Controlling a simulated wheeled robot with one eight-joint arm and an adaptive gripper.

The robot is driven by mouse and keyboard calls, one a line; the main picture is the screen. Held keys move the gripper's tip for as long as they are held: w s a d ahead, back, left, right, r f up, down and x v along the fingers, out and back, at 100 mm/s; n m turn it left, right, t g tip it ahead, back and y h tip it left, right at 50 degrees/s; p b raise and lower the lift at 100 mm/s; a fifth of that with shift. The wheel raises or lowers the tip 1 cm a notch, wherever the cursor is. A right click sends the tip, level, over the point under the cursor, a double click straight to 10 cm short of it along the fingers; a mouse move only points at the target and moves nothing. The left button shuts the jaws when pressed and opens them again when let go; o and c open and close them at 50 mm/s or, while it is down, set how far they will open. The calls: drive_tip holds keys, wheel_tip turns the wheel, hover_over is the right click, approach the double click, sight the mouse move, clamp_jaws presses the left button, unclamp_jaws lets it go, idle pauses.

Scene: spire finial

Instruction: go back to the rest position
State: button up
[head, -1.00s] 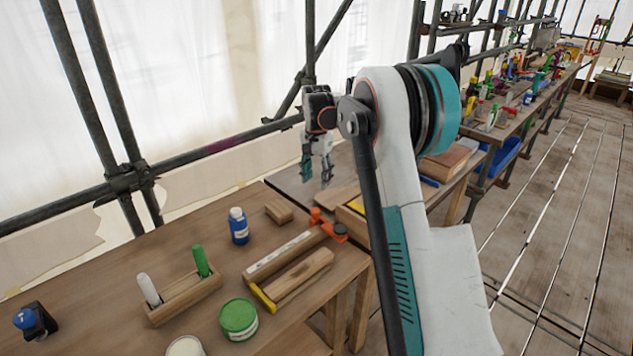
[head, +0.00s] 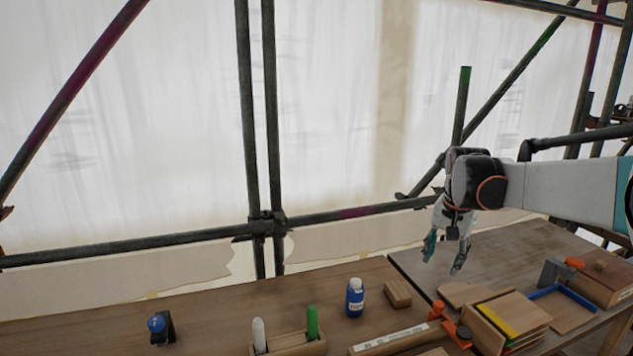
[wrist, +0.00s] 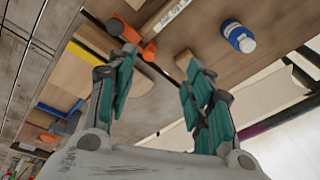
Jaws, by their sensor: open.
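My gripper (head: 446,258) is open and empty in the head view. Its fingers point down above the back of the workbench (head: 415,252), right of the blue bottle. In the wrist view my gripper (wrist: 157,95) shows two teal-padded fingers spread apart with nothing between them. My arm reaches in from the right edge of the head view.
The bench holds a blue bottle (head: 355,297), a small wood block (head: 397,293), an orange clamp (head: 449,325), a wooden holder (head: 290,345) with white and green sticks, and a blue-knobbed tool (head: 160,328). Scaffold poles (head: 262,130) stand behind.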

drive_tip(key=s+a+r+n+t, duration=0.1)
drive_tip(key=s+a+n+t, duration=0.2)
drive_tip(key=s, duration=0.8)
drive_tip(key=s+a+r+n, duration=0.25)
drive_tip(key=s+a, duration=0.35)
drive_tip(key=s, duration=0.5)
drive_tip(key=s+a+f+n+t, duration=0.1)
drive_tip(key=s+f+n+t, duration=0.1)
drive_tip(key=s+f, duration=0.3)
drive_tip(key=s, duration=0.3)
drive_tip(key=shift+a+f, duration=0.35)
drive_tip(key=shift+f, duration=0.05)
